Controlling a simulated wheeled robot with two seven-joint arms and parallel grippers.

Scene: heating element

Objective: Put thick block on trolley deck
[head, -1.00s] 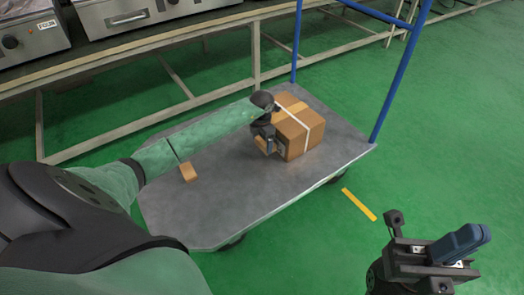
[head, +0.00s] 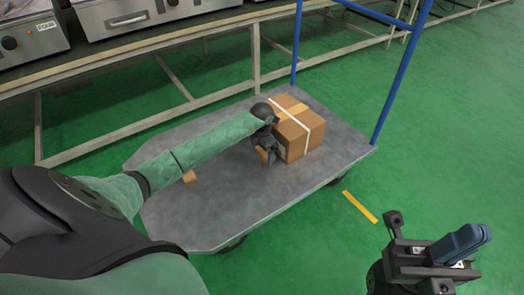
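The trolley deck (head: 215,215) is a grey platform with a blue handle frame, on the green floor. My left gripper (head: 266,156) is low over the deck, just left of a strapped cardboard box. A small brown block (head: 262,154) shows at its fingers, mostly hidden by them; it appears gripped, and I cannot tell if it touches the deck. Another small brown block (head: 189,177) lies on the deck, partly behind my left arm. My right gripper (head: 445,258) is shut on a blue object (head: 460,243), off the deck's right side.
The cardboard box (head: 299,130) with a white strap stands at the deck's back right. Blue handle posts (head: 392,90) rise at the deck's far end. A metal bench (head: 150,50) with steel appliances stands behind. The deck's front is clear.

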